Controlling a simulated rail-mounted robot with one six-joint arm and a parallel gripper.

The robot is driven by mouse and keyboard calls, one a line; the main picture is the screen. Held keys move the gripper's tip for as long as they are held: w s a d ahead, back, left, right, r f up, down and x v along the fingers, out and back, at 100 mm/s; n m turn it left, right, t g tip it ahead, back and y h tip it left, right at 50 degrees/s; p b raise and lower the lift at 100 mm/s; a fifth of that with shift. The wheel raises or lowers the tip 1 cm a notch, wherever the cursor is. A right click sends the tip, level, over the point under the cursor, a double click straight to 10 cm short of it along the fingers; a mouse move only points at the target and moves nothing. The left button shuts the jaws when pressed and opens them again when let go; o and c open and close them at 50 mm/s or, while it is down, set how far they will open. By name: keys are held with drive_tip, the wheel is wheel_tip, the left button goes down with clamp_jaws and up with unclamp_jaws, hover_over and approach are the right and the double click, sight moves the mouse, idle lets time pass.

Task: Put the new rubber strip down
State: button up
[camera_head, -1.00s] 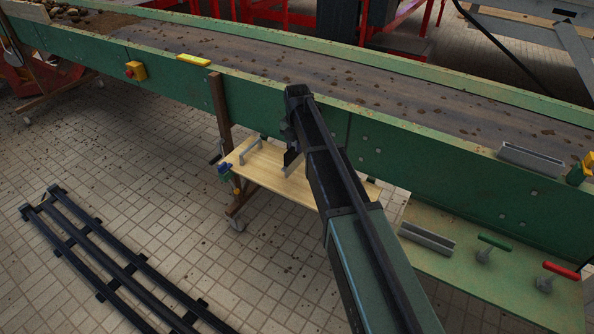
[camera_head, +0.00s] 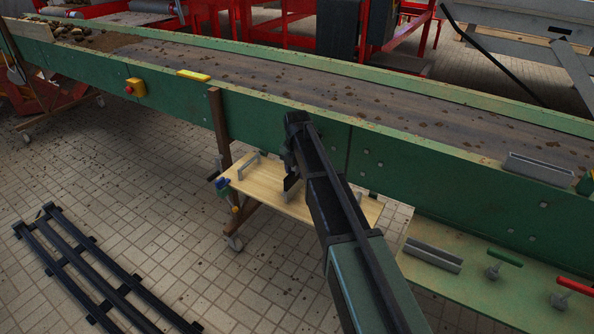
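My gripper (camera_head: 290,181) is at the far end of my dark arm, low in front of the green conveyor side and over the pale wooden board (camera_head: 268,194). Only a small dark and grey part shows beside the arm, and the fingers cannot be made out. I cannot tell whether it is open or shut, or whether it touches the board. No rubber strip can be told apart in this view; my arm hides part of the board. A grey bracket (camera_head: 248,162) stands on the board's left part.
The green conveyor (camera_head: 400,152) runs behind the board. On the right, a green shelf (camera_head: 432,283) holds a grey channel (camera_head: 432,255), a green-handled tool (camera_head: 504,257) and a red-handled tool (camera_head: 575,286). A black frame (camera_head: 95,265) lies on the tiled floor at left.

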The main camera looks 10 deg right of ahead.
wheel_tip(320, 180, up, 13)
drive_tip(key=p, duration=1.2)
drive_tip(key=shift+f+p, duration=0.15)
drive_tip(key=shift+p, duration=0.2)
drive_tip(key=shift+f, duration=0.15)
drive_tip(key=s+m, duration=2.7)
drive_tip(key=s, duration=0.1)
drive_tip(key=shift+s+a, duration=0.35)
drive_tip(key=shift+a, duration=0.05)
wheel_tip(320, 180, up, 5)
drive_tip(key=p, duration=0.4)
drive_tip(key=shift+p, duration=0.3)
